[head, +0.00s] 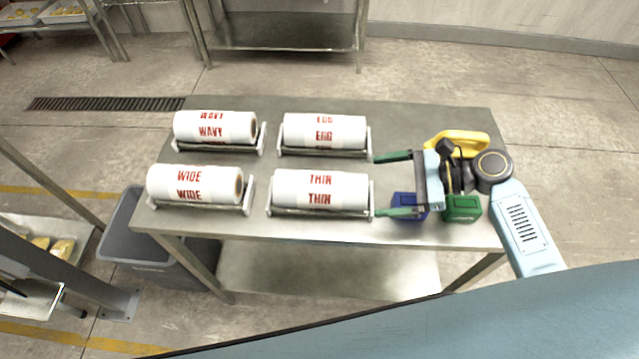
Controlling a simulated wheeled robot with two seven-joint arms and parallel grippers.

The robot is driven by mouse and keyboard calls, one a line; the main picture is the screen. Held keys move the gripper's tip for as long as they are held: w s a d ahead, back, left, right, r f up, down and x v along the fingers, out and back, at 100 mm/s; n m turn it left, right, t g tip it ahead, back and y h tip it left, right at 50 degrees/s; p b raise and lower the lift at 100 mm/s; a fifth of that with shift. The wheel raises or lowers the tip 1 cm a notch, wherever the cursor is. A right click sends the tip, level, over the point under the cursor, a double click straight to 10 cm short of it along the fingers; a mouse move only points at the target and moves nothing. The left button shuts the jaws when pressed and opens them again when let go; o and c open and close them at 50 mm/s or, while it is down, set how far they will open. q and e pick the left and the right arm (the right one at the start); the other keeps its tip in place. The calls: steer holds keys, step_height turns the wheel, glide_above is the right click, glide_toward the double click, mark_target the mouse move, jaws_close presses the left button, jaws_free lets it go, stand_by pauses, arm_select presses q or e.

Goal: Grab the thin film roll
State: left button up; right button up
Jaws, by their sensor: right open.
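The thin film roll (320,187) is white with red THIN lettering. It lies in a metal cradle (290,212) at the front of the steel table (400,118), right of the WIDE roll. My right gripper (385,184) is open, with its two green fingers pointing left. Its fingertips are at the right end of the THIN roll's cradle, one beyond it and one near its front corner. Nothing is between the fingers. Whether they touch the cradle I cannot tell. My left gripper is not in view.
Rolls marked WIDE (192,184), WAVY (213,127) and EGG (324,131) lie in their own cradles. A blue box (408,205), a green box (462,208) and a yellow object (470,140) are around my right gripper. A grey bin (125,232) stands left of the table.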

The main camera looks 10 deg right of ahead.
mark_target(348, 190)
steer(key=x, duration=0.2)
steer(key=shift+w+a+f, duration=0.1)
steer(key=shift+a+f, duration=0.05)
steer(key=shift+a, duration=0.15)
steer(key=shift+w+a+f, duration=0.1)
steer(key=shift+a, duration=0.15)
steer(key=shift+w+a+f, duration=0.1)
steer(key=shift+a+f, duration=0.1)
steer(key=shift+a, duration=0.2)
steer(key=x, duration=0.3)
steer(key=shift+a+f, duration=0.15)
steer(key=shift+a, duration=0.1)
steer(key=shift+w+a+f, duration=0.15)
steer(key=shift+a, duration=0.15)
steer(key=shift+c, duration=0.9)
steer(key=c, duration=1.2)
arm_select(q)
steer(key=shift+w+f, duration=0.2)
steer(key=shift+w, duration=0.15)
arm_select(e)
steer(key=shift+c, duration=0.4)
